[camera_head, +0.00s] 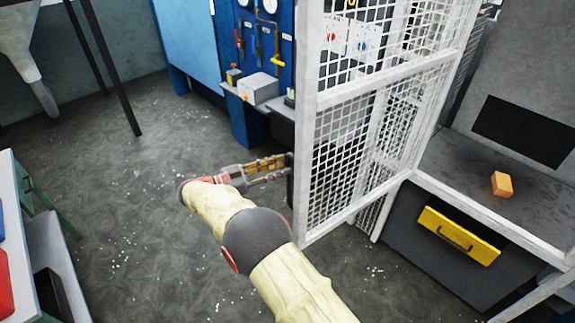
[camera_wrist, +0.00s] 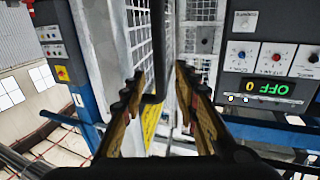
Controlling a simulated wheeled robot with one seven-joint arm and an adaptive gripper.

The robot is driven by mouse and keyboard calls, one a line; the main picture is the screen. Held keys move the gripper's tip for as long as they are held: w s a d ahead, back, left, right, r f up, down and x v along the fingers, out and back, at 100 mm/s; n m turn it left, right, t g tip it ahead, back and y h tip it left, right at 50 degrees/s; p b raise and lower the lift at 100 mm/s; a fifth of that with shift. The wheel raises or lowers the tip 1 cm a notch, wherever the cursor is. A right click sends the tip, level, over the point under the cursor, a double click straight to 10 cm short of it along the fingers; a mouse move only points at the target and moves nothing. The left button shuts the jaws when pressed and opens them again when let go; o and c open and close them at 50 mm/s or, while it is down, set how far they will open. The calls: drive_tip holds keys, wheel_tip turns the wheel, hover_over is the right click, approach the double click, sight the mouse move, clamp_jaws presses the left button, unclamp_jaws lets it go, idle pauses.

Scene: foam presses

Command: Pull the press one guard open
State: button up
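The press guard (camera_head: 350,155) is a white-framed wire mesh door. It stands swung out at an angle from the press frame, and the press bed (camera_head: 460,172) shows uncovered to its right. The guard's dark upright handle (camera_head: 290,182) is on its left, free edge. My gripper (camera_head: 284,168) reaches the handle from the left. In the wrist view, the handle (camera_wrist: 152,98) stands between the two fingers of my gripper (camera_wrist: 159,78), nearer the left finger. The fingers look apart, with a gap on the right side; any contact at the left finger is unclear.
An orange block (camera_head: 502,184) lies on the press bed above a yellow drawer (camera_head: 460,234). A blue tool panel with a shelf (camera_head: 285,110) stands behind the guard. A bench (camera_head: 50,250) is at the left edge. The floor between is clear.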

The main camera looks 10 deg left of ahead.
drive_tip(key=v, duration=0.8)
drive_tip(key=shift+a, duration=0.1)
